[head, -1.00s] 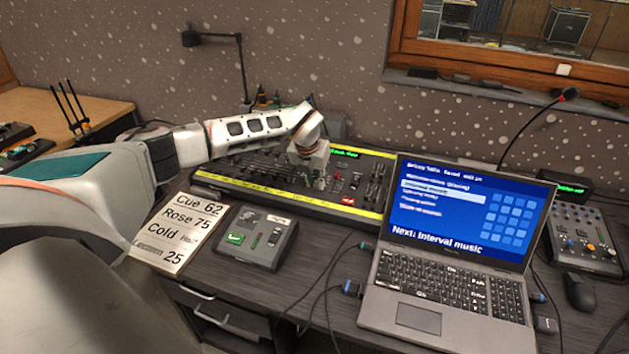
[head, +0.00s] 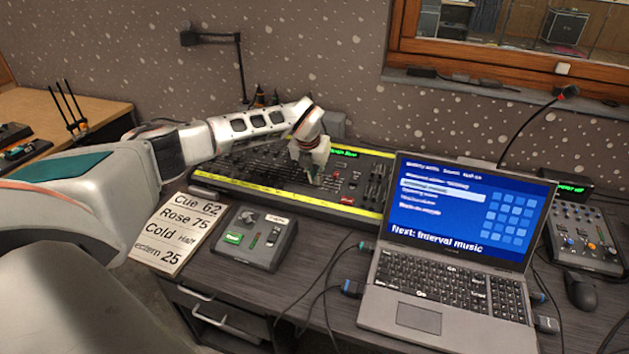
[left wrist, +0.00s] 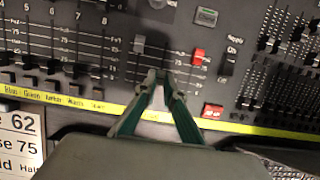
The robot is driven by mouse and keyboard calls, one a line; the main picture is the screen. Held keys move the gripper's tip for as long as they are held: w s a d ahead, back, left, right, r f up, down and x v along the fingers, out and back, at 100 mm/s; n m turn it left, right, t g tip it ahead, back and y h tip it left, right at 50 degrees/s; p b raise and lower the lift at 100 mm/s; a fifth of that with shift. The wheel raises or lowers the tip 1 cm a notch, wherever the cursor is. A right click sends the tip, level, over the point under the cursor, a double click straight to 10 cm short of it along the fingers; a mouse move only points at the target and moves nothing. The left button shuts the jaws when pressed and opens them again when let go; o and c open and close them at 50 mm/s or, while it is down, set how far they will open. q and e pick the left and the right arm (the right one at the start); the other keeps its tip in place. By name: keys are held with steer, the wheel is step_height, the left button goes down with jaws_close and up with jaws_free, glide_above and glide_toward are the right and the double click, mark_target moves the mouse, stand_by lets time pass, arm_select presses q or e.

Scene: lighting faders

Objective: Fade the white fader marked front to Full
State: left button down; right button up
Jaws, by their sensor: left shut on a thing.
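The lighting desk (head: 371,217), a dark console with a yellow label strip, lies along the wall. My left gripper (head: 316,180) reaches down onto its middle, right of the numbered fader row. In the left wrist view, my left gripper (left wrist: 159,80) has its green-sided fingers nearly together, shut on a small pale fader cap (left wrist: 158,98) low on the panel, just above the yellow strip. The fingers hide most of the cap, and its label cannot be read. A red fader cap (left wrist: 199,56) stands just right of the fingers. My right gripper is not in view.
A laptop (head: 440,285) stands front right of the desk. A small control box (head: 255,238) and a cue card (head: 177,235) lie in front. A desk lamp (head: 225,65) stands behind my left arm. A mixer (head: 585,240) and mouse (head: 581,291) are at the right.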

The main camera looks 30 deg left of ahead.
arm_select(q)
steer(key=shift+w+a+r+b, duration=0.1)
steer(key=shift+w+a+b, duration=0.15)
steer(key=shift+w+b, duration=0.6)
steer(key=shift+w+a+r+b, duration=0.1)
steer(key=shift+w+a+b, duration=0.25)
steer(key=shift+w, duration=0.9)
steer(key=c, duration=2.4)
jaws_free()
steer(key=shift+d, duration=0.1)
steer(key=shift+r+p, duration=0.85)
steer(key=shift+r, duration=0.5)
steer(key=shift+f, duration=0.1)
steer(key=a+v, duration=0.1)
steer(key=v, duration=1.1)
steer(key=shift+d, duration=0.45)
steer(key=shift+s+f, duration=0.1)
